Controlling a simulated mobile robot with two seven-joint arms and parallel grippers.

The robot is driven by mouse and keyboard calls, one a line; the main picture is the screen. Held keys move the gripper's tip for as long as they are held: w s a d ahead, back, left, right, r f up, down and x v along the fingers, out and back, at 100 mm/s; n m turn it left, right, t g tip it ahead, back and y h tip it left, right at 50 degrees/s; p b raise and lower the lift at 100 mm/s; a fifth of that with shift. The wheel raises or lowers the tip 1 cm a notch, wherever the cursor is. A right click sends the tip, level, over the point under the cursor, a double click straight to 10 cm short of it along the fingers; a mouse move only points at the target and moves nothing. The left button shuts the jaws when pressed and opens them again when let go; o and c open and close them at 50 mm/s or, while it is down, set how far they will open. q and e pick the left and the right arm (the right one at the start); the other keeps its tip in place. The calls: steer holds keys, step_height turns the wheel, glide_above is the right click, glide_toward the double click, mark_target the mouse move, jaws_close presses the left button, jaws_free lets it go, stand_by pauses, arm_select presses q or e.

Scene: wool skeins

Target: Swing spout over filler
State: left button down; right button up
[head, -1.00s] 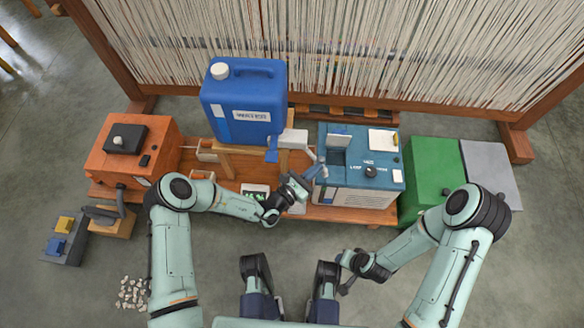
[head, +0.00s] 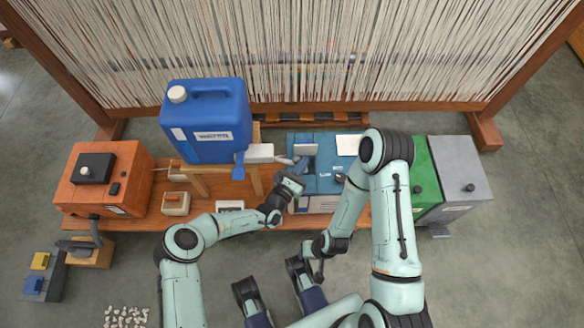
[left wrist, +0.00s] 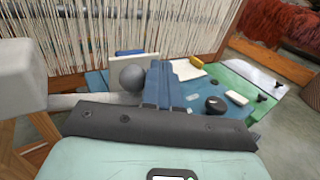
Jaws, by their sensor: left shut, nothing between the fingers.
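The white spout (head: 283,160) reaches right from a white block (head: 260,153) beside the blue jug (head: 205,130). Its tip is near the left edge of the teal machine (head: 325,178). A raised pale flap (head: 305,149) stands at that machine's back left; the filler opening itself is hard to see. My left gripper (head: 300,176) is shut and empty, close to the spout's end. In the left wrist view its blue fingers (left wrist: 160,85) stand beside a grey ball (left wrist: 132,77) at the end of the spout (left wrist: 85,100). My right gripper (head: 318,272) is low in front; its jaws are unclear.
An orange machine (head: 125,185) stands at the left. Green (head: 425,175) and grey (head: 460,170) boxes stand at the right. A loom with pale threads (head: 300,50) closes the back. My right arm covers part of the teal machine. White pieces (head: 125,317) lie on the floor.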

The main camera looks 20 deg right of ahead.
arm_select(q)
steer(key=shift+w+d, duration=0.35)
steer(key=shift+d, duration=0.05)
arm_select(e)
steer(key=shift+w, duration=0.15)
arm_select(q)
steer(key=shift+w, duration=0.1)
stand_by(0.4)
stand_by(1.0)
